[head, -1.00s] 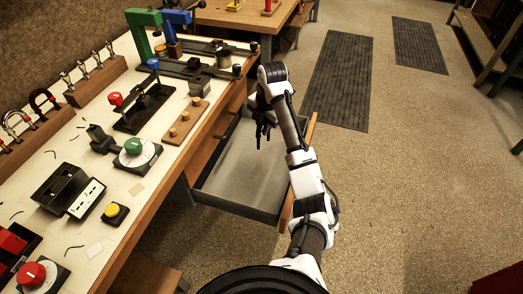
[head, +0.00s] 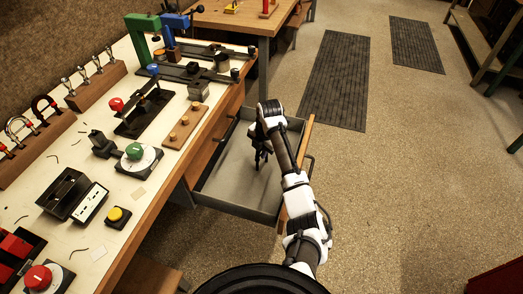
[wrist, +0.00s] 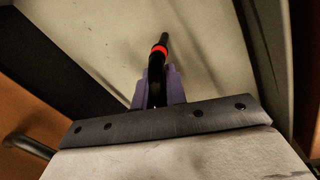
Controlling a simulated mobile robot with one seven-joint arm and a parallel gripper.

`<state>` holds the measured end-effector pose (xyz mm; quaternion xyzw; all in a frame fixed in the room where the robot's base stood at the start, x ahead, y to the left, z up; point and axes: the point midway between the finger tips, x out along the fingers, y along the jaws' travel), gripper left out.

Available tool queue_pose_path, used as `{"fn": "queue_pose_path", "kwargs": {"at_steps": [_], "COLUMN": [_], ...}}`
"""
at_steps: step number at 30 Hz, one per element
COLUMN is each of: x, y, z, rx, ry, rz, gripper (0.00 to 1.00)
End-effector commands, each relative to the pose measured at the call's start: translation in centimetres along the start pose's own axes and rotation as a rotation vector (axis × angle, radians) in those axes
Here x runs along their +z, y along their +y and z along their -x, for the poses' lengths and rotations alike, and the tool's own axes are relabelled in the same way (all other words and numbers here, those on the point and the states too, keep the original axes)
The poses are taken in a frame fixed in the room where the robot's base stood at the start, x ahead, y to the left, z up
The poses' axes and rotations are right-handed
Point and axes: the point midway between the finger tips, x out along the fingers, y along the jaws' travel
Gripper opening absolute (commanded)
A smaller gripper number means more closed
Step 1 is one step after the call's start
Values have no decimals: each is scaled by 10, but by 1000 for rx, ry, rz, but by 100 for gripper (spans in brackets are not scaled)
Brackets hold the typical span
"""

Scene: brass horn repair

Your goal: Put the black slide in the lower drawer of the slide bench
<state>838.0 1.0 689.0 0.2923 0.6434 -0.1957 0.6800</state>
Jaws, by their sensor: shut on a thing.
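The black slide (wrist: 155,70) is a dark rod with a red band. In the wrist view it stands between the purple fingers of my gripper (wrist: 158,88), which is shut on it. The open drawer (head: 228,182) of the slide bench is a grey tray with a wooden front (head: 304,139). In the head view my gripper (head: 261,160) points down over the drawer's inside. The drawer floor (wrist: 88,40) lies beyond the slide in the wrist view. I cannot tell whether the slide touches it. The slide is hard to make out in the head view.
The benchtop (head: 135,195) to the left holds clamps, a green knob (head: 134,151), a yellow button (head: 117,214) and several other fixtures. Its wooden edge runs beside the drawer. The drawer looks otherwise empty. Open floor with a dark mat (head: 335,80) lies to the right.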

Motion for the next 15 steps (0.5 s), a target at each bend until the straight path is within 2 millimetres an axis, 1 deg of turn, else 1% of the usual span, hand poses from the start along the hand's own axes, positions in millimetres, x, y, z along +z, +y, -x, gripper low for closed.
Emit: {"fn": "queue_pose_path", "kwargs": {"at_steps": [3,4,9,15], "x": [0,0,0,0], "y": [0,0,0,0], "z": [-4,-4,-3,-3], "rx": [0,0,0,0], "ry": [0,0,0,0], "rz": [0,0,0,0], "gripper": [0,15,35,35]}}
